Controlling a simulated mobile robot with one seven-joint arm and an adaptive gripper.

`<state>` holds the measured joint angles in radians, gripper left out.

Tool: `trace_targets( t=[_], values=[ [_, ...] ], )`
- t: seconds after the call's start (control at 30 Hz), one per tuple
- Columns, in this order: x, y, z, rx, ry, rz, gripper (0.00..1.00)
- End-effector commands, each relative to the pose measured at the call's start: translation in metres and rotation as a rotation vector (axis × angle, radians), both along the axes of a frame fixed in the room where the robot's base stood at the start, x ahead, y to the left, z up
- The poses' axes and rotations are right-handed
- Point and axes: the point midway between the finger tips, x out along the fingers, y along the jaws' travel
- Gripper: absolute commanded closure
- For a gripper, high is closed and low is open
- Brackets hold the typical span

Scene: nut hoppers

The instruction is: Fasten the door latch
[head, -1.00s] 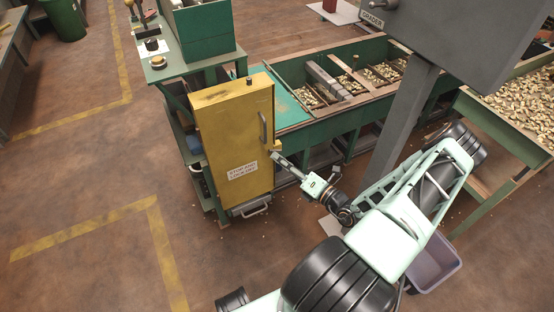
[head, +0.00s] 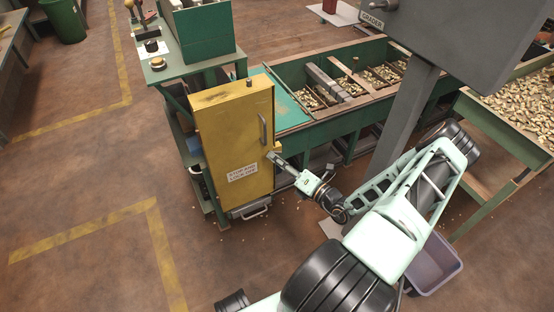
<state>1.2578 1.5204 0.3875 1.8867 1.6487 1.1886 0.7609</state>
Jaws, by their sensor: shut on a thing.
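A yellow cabinet door (head: 234,150) with a white label (head: 242,172) stands upright below the green machine. A dark bar handle (head: 263,131) is on its right part. A small yellow latch piece (head: 278,147) shows at the door's right edge, below the handle. My gripper (head: 272,157) is at that right edge, just below the latch piece, reaching in from the lower right. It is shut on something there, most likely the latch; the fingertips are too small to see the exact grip. The door looks closed or nearly so.
A green trough (head: 330,125) with compartments of nuts runs behind the cabinet. A grey post (head: 402,125) carries a grey box (head: 455,40) near my arm. A grey bin (head: 435,262) stands on the floor at right. The floor at left is free, with yellow lines.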

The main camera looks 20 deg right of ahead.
Motion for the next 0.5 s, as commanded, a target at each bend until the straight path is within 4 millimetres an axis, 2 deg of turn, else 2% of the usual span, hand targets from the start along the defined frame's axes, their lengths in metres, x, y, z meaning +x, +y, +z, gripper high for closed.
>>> trace_targets(
  t=[0.17,0.5],
  values=[
    [0.0019,-0.0005,0.0039,-0.079,-0.007,-0.003,1.0],
    [0.0025,0.0007,-0.0044,-0.385,-0.019,-0.006,1.0]
  ],
)
